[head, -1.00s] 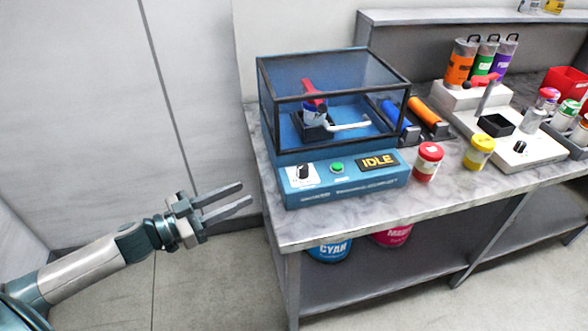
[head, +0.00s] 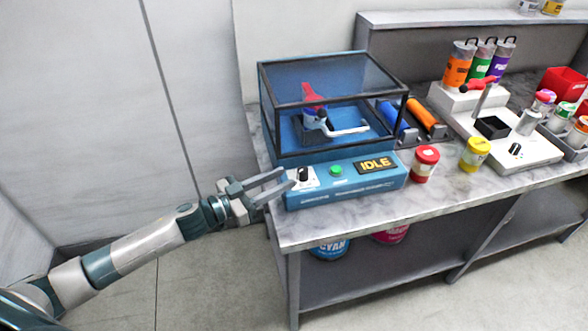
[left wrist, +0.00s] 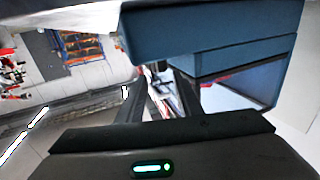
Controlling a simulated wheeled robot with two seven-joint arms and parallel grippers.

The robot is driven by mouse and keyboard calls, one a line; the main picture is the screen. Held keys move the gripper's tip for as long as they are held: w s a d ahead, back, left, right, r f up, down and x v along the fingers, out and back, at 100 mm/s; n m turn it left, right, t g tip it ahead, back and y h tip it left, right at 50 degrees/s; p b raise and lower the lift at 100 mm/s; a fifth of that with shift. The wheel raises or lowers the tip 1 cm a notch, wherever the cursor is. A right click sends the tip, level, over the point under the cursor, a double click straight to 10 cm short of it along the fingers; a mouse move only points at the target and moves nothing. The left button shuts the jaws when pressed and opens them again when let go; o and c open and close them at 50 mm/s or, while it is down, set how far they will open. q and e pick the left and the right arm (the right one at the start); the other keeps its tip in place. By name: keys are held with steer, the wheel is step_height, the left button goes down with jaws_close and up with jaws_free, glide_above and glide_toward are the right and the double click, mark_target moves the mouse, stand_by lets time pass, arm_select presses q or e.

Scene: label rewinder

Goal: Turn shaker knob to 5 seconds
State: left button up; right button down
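The blue shaker (head: 345,183) stands on the bench under a clear, dark-framed cover. Its black knob (head: 303,174) sits on a white dial plate at the left of the front panel. A green button (head: 336,170) and an IDLE display (head: 376,164) are to its right. My left gripper (head: 286,179) is open, its two fingers pointing right, with the tips just left of the dial plate. I cannot tell whether they touch the panel. The left wrist view shows the apart fingers (left wrist: 165,82) near the blue housing (left wrist: 215,32); the knob cannot be made out there. My right gripper is out of view.
Inside the cover is a clamp (head: 345,130) with a red-handled part. The bench's front-left corner (head: 290,235) is close below my gripper. Open floor lies left of the bench.

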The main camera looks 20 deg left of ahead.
mark_target(298, 172)
arm_select(q)
steer(key=shift+p+x, duration=0.6)
steer(key=shift+x, duration=1.85)
steer(key=c, duration=0.8)
